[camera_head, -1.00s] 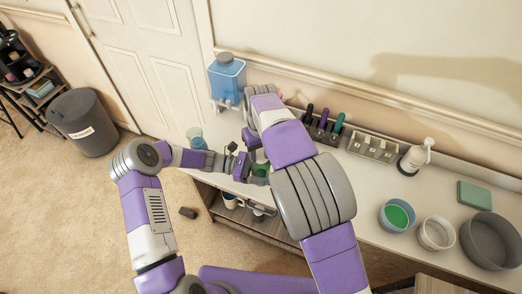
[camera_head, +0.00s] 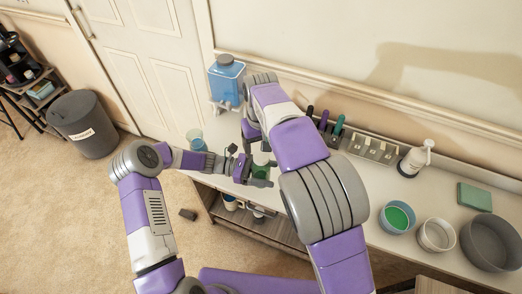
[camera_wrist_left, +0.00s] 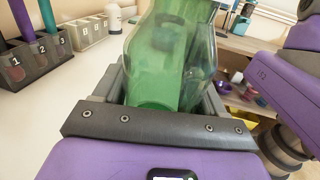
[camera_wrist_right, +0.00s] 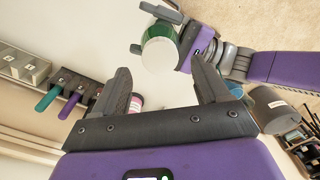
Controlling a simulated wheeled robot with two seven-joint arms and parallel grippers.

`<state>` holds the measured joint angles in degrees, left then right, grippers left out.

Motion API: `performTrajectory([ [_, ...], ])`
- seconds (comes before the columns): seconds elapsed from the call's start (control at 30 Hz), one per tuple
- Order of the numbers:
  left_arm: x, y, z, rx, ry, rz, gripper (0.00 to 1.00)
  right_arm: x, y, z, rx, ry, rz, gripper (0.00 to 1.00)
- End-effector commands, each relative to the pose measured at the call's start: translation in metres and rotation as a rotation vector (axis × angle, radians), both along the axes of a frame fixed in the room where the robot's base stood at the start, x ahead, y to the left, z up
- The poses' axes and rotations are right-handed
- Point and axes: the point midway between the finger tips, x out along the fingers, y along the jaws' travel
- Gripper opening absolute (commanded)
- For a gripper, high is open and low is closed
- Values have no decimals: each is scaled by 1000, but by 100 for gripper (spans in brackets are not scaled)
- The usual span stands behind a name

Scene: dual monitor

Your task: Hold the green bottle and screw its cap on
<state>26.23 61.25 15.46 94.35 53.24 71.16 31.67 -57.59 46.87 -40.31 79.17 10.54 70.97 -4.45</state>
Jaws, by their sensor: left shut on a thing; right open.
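The green bottle (camera_head: 262,172) is held upright in my left gripper (camera_head: 257,174), over the near edge of the white counter. In the left wrist view, its clear green body (camera_wrist_left: 165,65) fills the space between the jaws; its top is out of frame. In the right wrist view, a pale round disc, which looks like the cap (camera_wrist_right: 160,52), covers the bottle's top. How tightly it sits cannot be told. My right gripper (camera_wrist_right: 162,78) is open and empty, apart from the disc, which lies ahead between its fingers. The right arm partly hides this area in the head view.
A blue dispenser (camera_head: 226,82) and a glass (camera_head: 196,140) stand at the counter's left. A pen rack (camera_head: 325,128) runs along the wall. A white pump bottle (camera_head: 416,157) and several bowls (camera_head: 437,233) stand to the right. A pink object (camera_wrist_right: 136,103) is partly behind a right finger.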

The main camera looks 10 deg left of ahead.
Motion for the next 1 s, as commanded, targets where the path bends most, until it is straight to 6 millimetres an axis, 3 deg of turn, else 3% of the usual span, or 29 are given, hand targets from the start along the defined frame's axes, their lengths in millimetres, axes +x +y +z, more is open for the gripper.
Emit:
performTrajectory([
  [0.33,0,0,1,-1,-1,0,0,0,0,8,0,1,-1,74],
  [0.37,0,0,1,-1,-1,0,0,0,0,8,0,1,0,70],
  [0.47,0,0,1,-1,-1,0,0,0,0,9,1,3,23,70],
  [0.8,0,0,0,-1,-1,0,0,-1,1,34,3,9,362,70],
  [1.0,0,0,0,-1,-1,0,0,0,0,42,-2,2,454,70],
])
